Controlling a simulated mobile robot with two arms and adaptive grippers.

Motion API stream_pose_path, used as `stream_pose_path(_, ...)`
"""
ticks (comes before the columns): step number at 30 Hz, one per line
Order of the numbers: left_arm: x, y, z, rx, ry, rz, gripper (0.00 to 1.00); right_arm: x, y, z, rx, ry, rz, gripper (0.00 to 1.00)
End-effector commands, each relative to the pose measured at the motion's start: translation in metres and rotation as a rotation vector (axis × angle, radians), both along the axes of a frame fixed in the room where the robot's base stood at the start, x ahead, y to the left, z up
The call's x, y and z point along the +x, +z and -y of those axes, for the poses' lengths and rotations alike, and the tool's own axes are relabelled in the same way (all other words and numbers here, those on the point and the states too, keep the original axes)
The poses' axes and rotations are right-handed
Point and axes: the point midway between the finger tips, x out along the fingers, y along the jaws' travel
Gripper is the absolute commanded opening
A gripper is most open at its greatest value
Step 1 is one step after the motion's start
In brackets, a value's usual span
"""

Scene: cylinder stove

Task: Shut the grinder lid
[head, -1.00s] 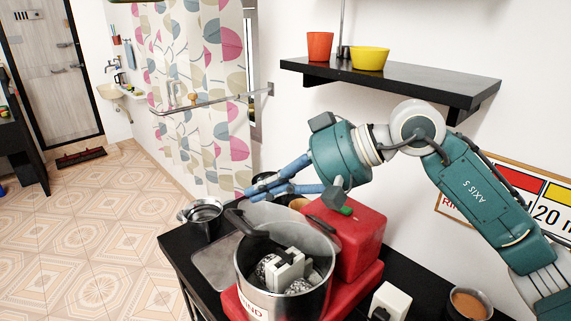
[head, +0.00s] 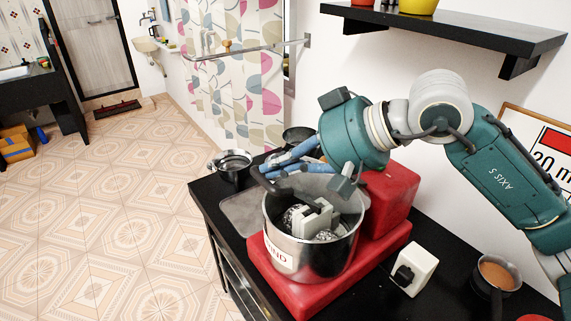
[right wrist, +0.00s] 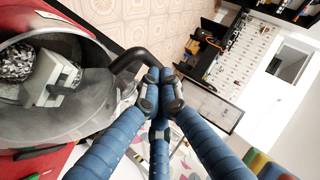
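The grinder is a steel pot (head: 335,258) marked "IND" on a red base (head: 282,287). Its top shows open, with a grey block and crumpled silvery pieces (head: 318,218) inside. A black handle (head: 265,184) rises at its back-left rim; I cannot tell whether it belongs to the lid, whose outline is unclear. My right gripper (head: 273,166) is over the back of the pot, its blue fingers close to the handle. In the right wrist view its fingertips (right wrist: 160,90) are drawn together beside the handle (right wrist: 128,62); contact is unclear. My left gripper is not in view.
A red block (head: 388,200) stands behind the pot. A small steel pan (head: 232,168) is at the back left of the black counter (head: 205,190). A white box (head: 414,268) and a brown-filled cup (head: 496,274) stand at right. A black shelf (head: 450,32) hangs above.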

Motion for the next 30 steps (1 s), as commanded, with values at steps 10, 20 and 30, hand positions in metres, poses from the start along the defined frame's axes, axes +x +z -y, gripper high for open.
stream_pose_path(10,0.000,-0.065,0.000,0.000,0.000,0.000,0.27,-0.012,-0.049,-0.018,-0.077,0.000,0.056,0.00)
stream_pose_path(20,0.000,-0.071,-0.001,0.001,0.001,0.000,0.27,-0.014,-0.051,-0.021,-0.077,-0.001,0.053,0.00)
stream_pose_path(30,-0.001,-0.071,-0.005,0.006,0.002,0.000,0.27,-0.015,-0.048,-0.017,-0.075,-0.003,0.054,0.00)
